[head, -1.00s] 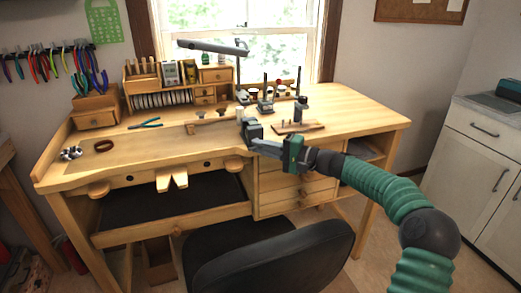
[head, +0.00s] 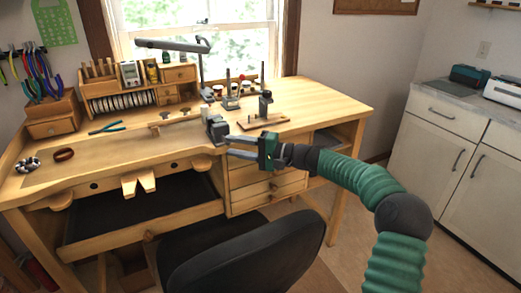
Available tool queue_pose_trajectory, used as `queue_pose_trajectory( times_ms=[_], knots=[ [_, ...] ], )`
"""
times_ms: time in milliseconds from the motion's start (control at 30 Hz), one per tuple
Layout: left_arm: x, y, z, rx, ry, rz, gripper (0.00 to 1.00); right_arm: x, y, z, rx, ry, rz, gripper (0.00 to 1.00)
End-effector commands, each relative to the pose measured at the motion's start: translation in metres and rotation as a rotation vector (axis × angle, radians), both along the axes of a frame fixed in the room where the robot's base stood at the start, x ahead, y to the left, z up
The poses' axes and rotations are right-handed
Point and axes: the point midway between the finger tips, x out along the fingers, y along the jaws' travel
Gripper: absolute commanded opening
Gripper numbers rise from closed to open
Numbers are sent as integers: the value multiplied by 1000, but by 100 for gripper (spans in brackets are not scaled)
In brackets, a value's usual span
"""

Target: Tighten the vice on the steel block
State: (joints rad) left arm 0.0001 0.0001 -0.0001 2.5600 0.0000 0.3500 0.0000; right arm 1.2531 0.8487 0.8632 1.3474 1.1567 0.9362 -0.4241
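The small grey vice (head: 217,130) is on the front edge of the wooden workbench, right of the bench's middle. A steel block cannot be told apart from the vice jaws at this size. My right gripper (head: 231,146), with a green body and grey fingers, is just right of and slightly below the vice, with its fingers pointing left at it. The two fingers are spread with a gap between them, and I see nothing held there. The fingertips come close to the vice's lower right side; whether they touch cannot be told. My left gripper is not in view.
White cabinets (head: 455,150) are at the right.

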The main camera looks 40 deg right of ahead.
Motion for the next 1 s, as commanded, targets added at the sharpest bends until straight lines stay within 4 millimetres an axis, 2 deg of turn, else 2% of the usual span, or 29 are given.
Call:
queue_pose_trajectory(
  times_ms=[300, 500, 667, 1000],
  knots=[
    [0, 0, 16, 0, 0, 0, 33, -79, -52, 2, 1, 3, -7, 35],
    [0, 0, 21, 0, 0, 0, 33, -113, -73, 1, 1, 3, -3, 35],
    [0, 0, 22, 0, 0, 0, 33, -122, -78, 0, 1, 3, -2, 35],
    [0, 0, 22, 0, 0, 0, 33, -122, -76, -2, 0, 10, 2, 38]
  ],
)
